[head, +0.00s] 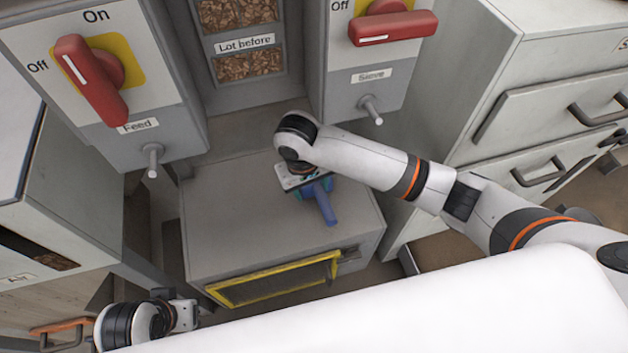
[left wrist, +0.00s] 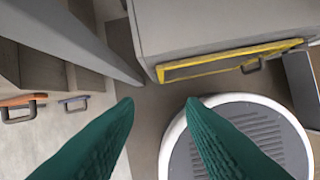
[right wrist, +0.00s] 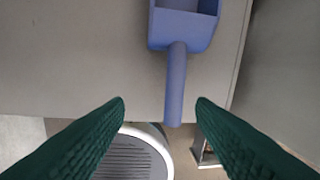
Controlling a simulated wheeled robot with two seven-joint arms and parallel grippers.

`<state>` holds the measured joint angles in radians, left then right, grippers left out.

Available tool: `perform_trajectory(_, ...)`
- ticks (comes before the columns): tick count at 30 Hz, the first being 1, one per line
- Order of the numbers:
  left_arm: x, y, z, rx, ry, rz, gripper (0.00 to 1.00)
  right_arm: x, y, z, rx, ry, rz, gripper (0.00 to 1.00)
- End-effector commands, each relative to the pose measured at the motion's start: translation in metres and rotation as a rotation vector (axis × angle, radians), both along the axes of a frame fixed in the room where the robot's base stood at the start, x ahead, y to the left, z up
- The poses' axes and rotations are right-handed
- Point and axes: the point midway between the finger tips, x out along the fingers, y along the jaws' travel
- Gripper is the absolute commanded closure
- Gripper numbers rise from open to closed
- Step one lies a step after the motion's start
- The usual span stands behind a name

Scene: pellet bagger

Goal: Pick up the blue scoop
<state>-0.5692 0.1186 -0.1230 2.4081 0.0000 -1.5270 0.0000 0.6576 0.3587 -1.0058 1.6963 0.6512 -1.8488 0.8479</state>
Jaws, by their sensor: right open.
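The blue scoop (head: 326,208) lies on top of the grey cabinet in the middle of the head view, partly hidden by my right gripper (head: 308,188). In the right wrist view its open pan is at the top and the handle of the scoop (right wrist: 175,85) points down toward me. My right gripper (right wrist: 160,102) is open above it, with the handle's end showing between the fingertips, nearer the right one. I see no contact. My left gripper (left wrist: 158,102) is open and empty, low at the left, away from the scoop.
The grey cabinet (head: 230,235) has a yellow-framed opening (head: 275,282) in front. Behind stand the Feed panel with a red switch (head: 90,80), a pellet window (head: 250,62) and the Sieve panel with a red switch (head: 392,28). Drawers (head: 545,110) stand at the right.

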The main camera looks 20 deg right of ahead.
Motion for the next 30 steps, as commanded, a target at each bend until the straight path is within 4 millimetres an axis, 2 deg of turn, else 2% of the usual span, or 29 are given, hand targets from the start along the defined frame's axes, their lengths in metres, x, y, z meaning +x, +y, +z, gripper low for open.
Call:
perform_trajectory(1, 0.000, 0.000, -0.001, 0.000, 0.000, 0.000, 0.64, 0.008, -0.007, 0.004, -0.032, -0.002, -0.022, 0.50)
perform_trajectory(5, -0.001, 0.000, 0.000, 0.000, -0.002, 0.000, 0.64, 0.015, -0.017, 0.001, -0.068, 0.001, -0.054, 0.50)
perform_trajectory(9, -0.006, 0.001, 0.011, -0.001, -0.012, 0.001, 0.64, 0.016, -0.022, -0.023, -0.073, 0.004, -0.059, 0.50)
perform_trajectory(15, -0.003, 0.000, -0.004, -0.003, -0.025, -0.001, 0.64, 0.017, -0.027, -0.053, -0.070, 0.001, -0.057, 0.50)
perform_trajectory(21, 0.003, -0.001, -0.004, -0.008, -0.051, -0.003, 0.64, 0.017, -0.029, -0.062, -0.068, 0.001, -0.057, 0.50)
perform_trajectory(26, 0.026, -0.009, -0.001, -0.034, -0.170, -0.013, 0.64, 0.017, -0.030, -0.073, -0.068, 0.001, -0.056, 0.50)
perform_trajectory(30, 0.054, -0.018, 0.008, -0.067, -0.328, -0.025, 0.64, 0.017, -0.031, -0.085, -0.068, 0.002, -0.056, 0.50)
